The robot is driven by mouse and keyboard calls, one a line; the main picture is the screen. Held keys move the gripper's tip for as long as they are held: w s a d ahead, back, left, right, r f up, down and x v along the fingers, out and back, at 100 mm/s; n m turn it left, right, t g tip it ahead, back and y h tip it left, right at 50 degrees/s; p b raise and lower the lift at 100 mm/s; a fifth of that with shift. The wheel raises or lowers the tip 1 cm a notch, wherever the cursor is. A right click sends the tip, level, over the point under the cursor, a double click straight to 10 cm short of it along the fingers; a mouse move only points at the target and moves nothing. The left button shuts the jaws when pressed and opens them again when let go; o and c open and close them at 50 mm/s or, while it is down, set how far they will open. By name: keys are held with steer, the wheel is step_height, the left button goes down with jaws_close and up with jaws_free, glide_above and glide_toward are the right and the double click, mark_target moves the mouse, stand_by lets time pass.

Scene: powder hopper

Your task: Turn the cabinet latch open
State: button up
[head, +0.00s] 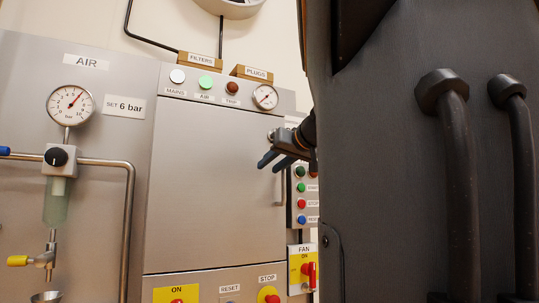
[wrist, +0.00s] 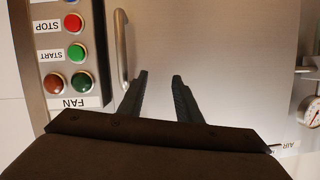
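The cabinet door (head: 215,185) is a shut grey metal panel, and its plain face also fills much of the wrist view (wrist: 225,60). A vertical bar handle (head: 283,190) is at its right edge; it also shows in the wrist view (wrist: 122,45), which is upside down. I cannot make out a separate latch; the door's upper right edge is partly hidden by my gripper. My gripper (head: 273,161) is in front of that upper right part, above the handle. In the wrist view its two dark fingers (wrist: 160,75) are apart with nothing between them.
A button panel (wrist: 62,50) labelled FAN, START and STOP is beside the handle. A yellow fan switch (head: 301,270) is below it. The air gauge (head: 71,105), regulator and pipe (head: 128,215) are at the left. My dark arm blocks the right of the head view.

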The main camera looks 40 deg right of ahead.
steer(key=s+d+r+n+t+h+b, duration=0.1)
steer(key=s+r+t, duration=0.15)
steer(key=r, duration=0.35)
steer(key=s+d+r+t+h+b, duration=0.1)
steer(key=s+r+b, duration=0.15)
steer(key=r, duration=0.35)
steer(key=p+x, duration=0.2)
steer(key=x, duration=0.4)
steer(key=shift+w+d+g, duration=0.35)
steer(key=shift+d, duration=0.05)
jaws_close()
